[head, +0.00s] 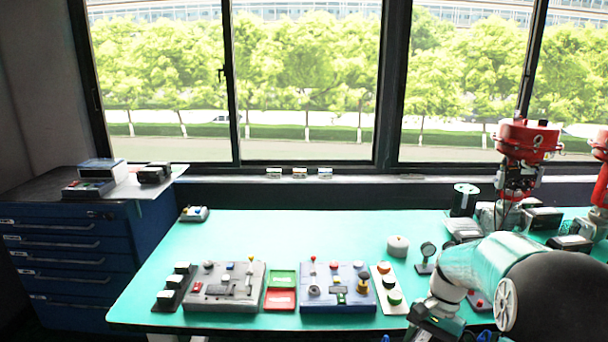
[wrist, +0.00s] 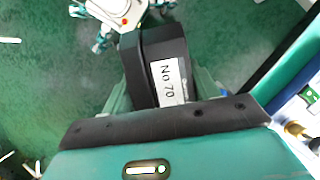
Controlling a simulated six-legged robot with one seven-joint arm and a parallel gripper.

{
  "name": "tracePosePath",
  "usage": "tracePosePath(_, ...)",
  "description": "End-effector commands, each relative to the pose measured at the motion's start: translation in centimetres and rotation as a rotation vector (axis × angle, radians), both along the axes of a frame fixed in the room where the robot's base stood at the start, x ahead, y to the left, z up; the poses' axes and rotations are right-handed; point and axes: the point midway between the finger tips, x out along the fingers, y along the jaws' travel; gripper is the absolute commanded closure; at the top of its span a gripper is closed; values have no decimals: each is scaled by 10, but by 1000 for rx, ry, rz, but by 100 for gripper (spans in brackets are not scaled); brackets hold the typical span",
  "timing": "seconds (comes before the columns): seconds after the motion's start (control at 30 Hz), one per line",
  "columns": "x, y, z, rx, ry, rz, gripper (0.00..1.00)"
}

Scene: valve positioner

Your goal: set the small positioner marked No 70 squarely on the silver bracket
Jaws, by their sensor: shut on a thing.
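The small positioner (wrist: 143,62) is a black box with a white label reading No 70. It shows in the wrist view, between the jaws of my gripper (wrist: 158,88), which is shut on it. In the head view my gripper (head: 434,318) is low at the right, by the front edge of the bench, and partly cut off by the picture's lower edge. I cannot make out the positioner clearly there. I cannot pick out the silver bracket in either view; my arm covers part of the right side of the bench.
A valve with a red top (head: 528,140) stands at the right back, another at the right edge. Control boxes (head: 225,286) and a button strip (head: 390,288) line the bench front. The green bench top (head: 300,232) is clear behind them. A blue drawer cabinet (head: 75,255) stands left.

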Motion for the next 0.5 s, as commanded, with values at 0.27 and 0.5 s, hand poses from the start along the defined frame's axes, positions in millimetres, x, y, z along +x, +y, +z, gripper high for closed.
tracePosePath(0.27,27,30,-45,3,6,198,88)
tracePosePath(0.5,59,66,-103,2,7,452,88)
